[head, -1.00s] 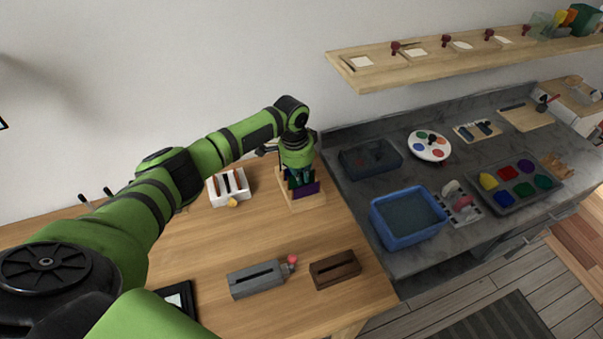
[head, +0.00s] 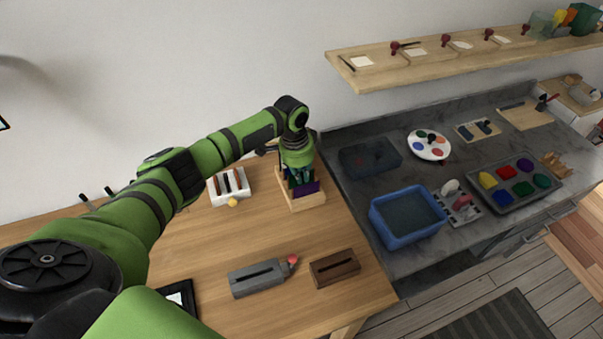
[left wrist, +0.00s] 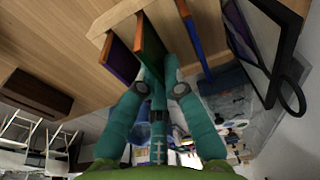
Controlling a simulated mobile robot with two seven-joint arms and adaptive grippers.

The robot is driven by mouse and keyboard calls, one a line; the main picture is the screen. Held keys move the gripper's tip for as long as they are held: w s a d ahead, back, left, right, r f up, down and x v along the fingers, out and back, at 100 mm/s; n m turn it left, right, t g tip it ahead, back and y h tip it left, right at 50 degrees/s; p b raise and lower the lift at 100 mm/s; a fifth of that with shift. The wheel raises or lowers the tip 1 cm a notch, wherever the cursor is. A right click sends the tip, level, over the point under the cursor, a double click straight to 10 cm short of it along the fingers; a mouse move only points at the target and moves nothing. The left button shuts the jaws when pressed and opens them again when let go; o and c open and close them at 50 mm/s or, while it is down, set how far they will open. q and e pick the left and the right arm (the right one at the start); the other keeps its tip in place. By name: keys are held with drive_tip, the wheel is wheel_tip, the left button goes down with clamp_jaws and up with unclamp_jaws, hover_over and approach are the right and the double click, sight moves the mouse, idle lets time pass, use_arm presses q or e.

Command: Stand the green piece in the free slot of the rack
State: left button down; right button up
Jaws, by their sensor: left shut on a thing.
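The wooden rack (head: 310,203) stands on the wooden table near its back right corner, and it also shows at the top of the left wrist view (left wrist: 98,27). A purple piece (head: 307,188) stands in it. In the left wrist view the green piece (left wrist: 150,42) is upright between the purple piece (left wrist: 121,60) and a blue piece (left wrist: 192,38). My left gripper (head: 301,181), with teal fingers (left wrist: 158,88), is shut on the green piece's near edge. The green piece's far end is at the rack; I cannot tell if it is fully seated. My right gripper is out of view.
A white holder (head: 230,196) with several tools stands left of the rack. A grey slotted block (head: 257,283) and a brown slotted block (head: 335,270) lie in front. A blue basin (head: 407,235) sits on the counter at right. Table between is clear.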

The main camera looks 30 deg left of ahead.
use_arm(q)
drive_tip(key=shift+f, duration=0.55)
drive_tip(key=c, duration=1.3)
unclamp_jaws()
drive_tip(key=o, duration=0.5)
drive_tip(key=shift+r, duration=0.15)
wheel_tip(320, 180, up, 7)
drive_tip(key=p, duration=0.6)
drive_tip(key=shift+p, duration=0.35)
